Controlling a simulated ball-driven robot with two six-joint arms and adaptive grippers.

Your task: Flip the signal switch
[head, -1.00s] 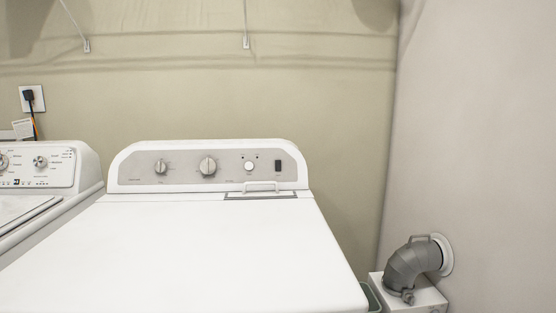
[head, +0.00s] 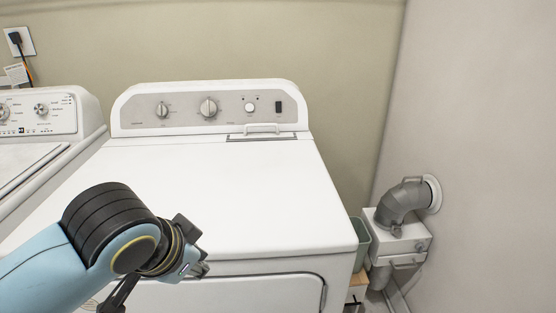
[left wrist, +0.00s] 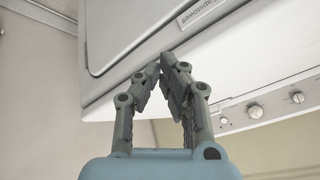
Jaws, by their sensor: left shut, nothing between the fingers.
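A small black rocker switch (head: 279,107), which looks like the signal switch, sits at the right end of the grey control panel (head: 180,112) on the white dryer. Its position and label are too small to read. My left gripper (head: 196,266) is in front of the dryer at the lower left of the head view, well apart from the switch. In the left wrist view my left gripper (left wrist: 163,64) has its fingertips together with nothing between them. The dryer's front and some panel knobs (left wrist: 255,111) show beyond it, tilted. My right gripper is not in view.
The dryer top (head: 220,185) is clear, with a raised white handle (head: 263,128) near the panel. A washer (head: 38,125) stands at left. A grey vent elbow (head: 403,202) meets the right wall above a white box (head: 397,238). A bin (head: 358,245) stands beside the dryer.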

